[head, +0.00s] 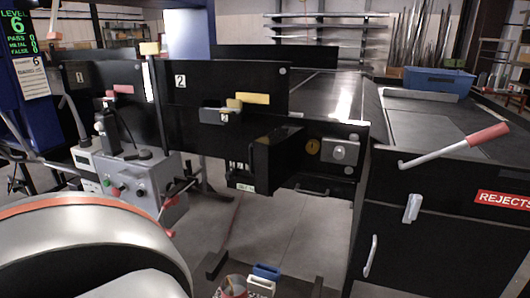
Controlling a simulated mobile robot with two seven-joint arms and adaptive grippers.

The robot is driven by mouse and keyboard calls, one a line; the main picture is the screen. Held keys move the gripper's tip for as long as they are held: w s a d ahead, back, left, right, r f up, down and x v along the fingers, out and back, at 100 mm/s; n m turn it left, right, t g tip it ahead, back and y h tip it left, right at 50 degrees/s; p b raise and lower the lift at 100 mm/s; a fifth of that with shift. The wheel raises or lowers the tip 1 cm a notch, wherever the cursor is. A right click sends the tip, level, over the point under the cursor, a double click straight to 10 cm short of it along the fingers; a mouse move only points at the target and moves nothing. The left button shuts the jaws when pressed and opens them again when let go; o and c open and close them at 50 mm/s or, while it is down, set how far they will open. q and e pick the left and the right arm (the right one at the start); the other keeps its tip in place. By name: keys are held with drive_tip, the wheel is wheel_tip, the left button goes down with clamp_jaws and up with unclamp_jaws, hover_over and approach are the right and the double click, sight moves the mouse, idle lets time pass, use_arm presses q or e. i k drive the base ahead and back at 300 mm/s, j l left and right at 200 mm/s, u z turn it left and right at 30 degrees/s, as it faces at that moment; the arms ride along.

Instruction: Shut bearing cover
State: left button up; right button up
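The bearing cover looks to be the black hinged plate (275,160) on the side of the conveyor. It stands out from the side rail at an angle, so it is open. Neither of my grippers shows in the head view. A large white and grey rounded link with an orange band, part of my own arm, fills the lower left, apart from the cover.
A grey control box (130,185) with buttons stands left of the conveyor. On the right, a black rejects cabinet (440,230) has a red-handled lever (455,147) sticking out. A blue bin (438,80) sits behind it. Small containers (262,278) stand low in front. Floor below the cover is open.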

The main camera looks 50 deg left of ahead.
sight(276, 157)
drive_tip(key=k+j, duration=0.1)
drive_tip(key=j, duration=0.3)
drive_tip(key=k+j, duration=0.1)
drive_tip(key=j, duration=0.3)
drive_tip(key=k+j, duration=0.15)
drive_tip(key=j, duration=0.25)
drive_tip(key=k+j, duration=0.1)
drive_tip(key=j, duration=0.3)
drive_tip(key=k+j, duration=0.1)
drive_tip(key=j, duration=0.3)
drive_tip(key=k+j, duration=0.1)
drive_tip(key=j, duration=0.25)
drive_tip(key=k+j, duration=0.15)
drive_tip(key=j, duration=0.25)
